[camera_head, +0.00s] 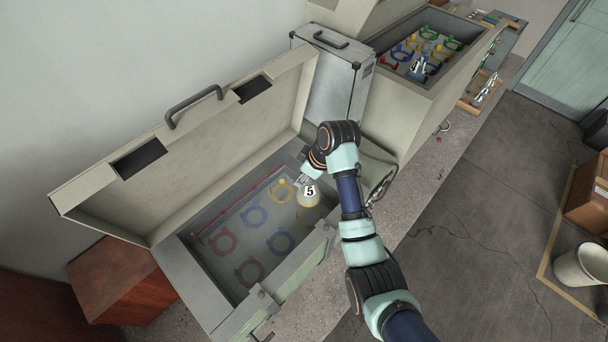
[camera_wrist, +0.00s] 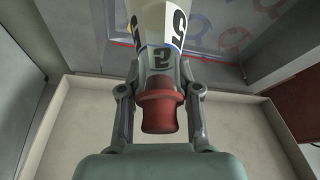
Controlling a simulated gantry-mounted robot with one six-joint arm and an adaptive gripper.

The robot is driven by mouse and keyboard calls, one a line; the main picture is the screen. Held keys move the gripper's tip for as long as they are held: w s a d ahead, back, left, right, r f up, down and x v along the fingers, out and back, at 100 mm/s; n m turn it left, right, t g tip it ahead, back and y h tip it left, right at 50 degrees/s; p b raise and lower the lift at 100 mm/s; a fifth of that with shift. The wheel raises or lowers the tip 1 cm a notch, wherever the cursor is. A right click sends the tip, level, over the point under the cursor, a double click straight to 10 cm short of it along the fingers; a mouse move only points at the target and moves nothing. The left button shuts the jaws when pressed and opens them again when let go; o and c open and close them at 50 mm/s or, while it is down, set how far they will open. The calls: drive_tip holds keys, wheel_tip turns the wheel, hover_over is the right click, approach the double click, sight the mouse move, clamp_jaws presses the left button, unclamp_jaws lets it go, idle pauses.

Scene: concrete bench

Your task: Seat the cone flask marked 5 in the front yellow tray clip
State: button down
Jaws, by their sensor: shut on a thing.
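The cone flask marked 5 (camera_head: 309,199) is pale with a black-on-white number label, and hangs over the right end of the clip tray in the open case. In the wrist view its red stopper (camera_wrist: 159,110) points toward the camera. My gripper (camera_head: 305,182) is shut on its neck, with a finger on each side in the wrist view (camera_wrist: 160,70). The back yellow clip (camera_head: 281,190) shows empty to the left of the flask. I cannot tell whether the flask's base touches the tray.
Blue clips (camera_head: 253,215) and red clips (camera_head: 221,241) stand empty in the tray. The case's raised lid (camera_head: 200,150) rises behind, and its front wall (camera_head: 270,297) borders the tray. A silver case (camera_head: 335,85) and a second open case (camera_head: 400,100) stand beyond.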

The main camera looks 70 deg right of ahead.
sight(305, 197)
drive_tip(key=shift+s+f, duration=0.15)
drive_tip(key=shift+f, duration=0.1)
wheel_tip(305, 197, down, 10)
drive_tip(key=b, duration=0.7)
drive_tip(key=shift+f, duration=0.55)
drive_tip(key=shift+f, duration=0.25)
drive_tip(key=shift+f+b, duration=0.35)
drive_tip(key=shift+f, duration=0.45)
drive_tip(key=shift+f, duration=0.1)
drive_tip(key=shift+f, duration=0.4)
